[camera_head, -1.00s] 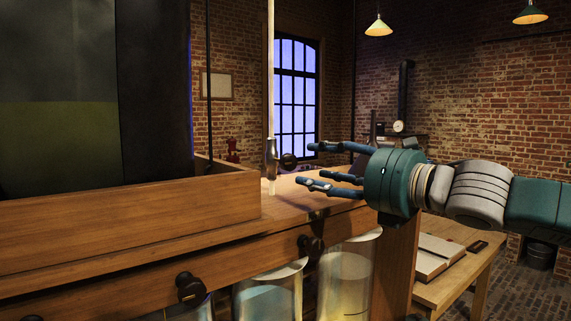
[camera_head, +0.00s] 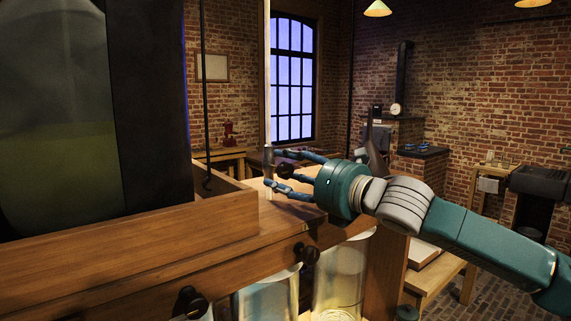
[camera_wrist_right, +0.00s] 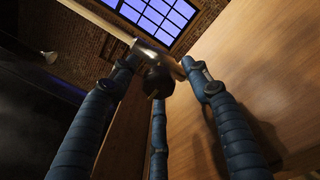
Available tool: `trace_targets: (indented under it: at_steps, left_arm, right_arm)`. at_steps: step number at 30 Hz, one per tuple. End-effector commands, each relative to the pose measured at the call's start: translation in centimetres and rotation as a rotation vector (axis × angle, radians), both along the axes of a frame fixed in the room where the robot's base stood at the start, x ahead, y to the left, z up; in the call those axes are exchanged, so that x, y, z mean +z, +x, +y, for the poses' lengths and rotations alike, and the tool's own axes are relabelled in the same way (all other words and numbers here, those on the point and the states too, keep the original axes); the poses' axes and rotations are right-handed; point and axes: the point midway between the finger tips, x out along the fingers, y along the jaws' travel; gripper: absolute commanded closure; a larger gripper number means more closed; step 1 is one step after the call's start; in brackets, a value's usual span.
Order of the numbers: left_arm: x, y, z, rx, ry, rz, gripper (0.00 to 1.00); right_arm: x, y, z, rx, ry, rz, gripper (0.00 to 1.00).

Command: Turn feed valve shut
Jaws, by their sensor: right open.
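The feed valve sits on a thin upright pipe (camera_head: 268,120) above the wooden bench top. Its metal body (camera_head: 268,157) shows left of my right gripper, and its dark round knob (camera_head: 285,171) is between the fingers. My right gripper (camera_head: 276,170) comes in from the right, open, with its blue fingers spread around the knob. In the right wrist view, the knob (camera_wrist_right: 158,81) lies among the three fingers, with the metal valve body (camera_wrist_right: 150,54) behind it. I cannot tell whether any finger touches the knob. My left gripper is not in view.
A raised wooden box edge (camera_head: 226,211) borders the bench at left. Glass jars (camera_head: 343,276) stand below the bench top. Black knobs (camera_head: 307,254) stick out from its front. A low side table (camera_head: 435,276) stands to the right, partly behind my arm.

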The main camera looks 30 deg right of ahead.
Motion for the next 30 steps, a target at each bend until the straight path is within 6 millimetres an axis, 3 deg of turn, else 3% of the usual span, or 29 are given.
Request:
trace_targets:
  at_steps: [8, 15, 30]
  left_arm:
    - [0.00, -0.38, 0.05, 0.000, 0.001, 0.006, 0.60]
    - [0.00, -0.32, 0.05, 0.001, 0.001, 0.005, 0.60]
    - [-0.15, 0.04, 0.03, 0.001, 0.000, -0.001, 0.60]
  right_arm:
    - [-0.06, 0.04, 0.02, 0.000, 0.000, 0.000, 0.52]
    - [-0.09, 0.04, 0.03, 0.000, 0.000, 0.001, 0.97]
    - [-0.47, 0.06, 0.15, 0.001, 0.119, 0.017, 0.98]
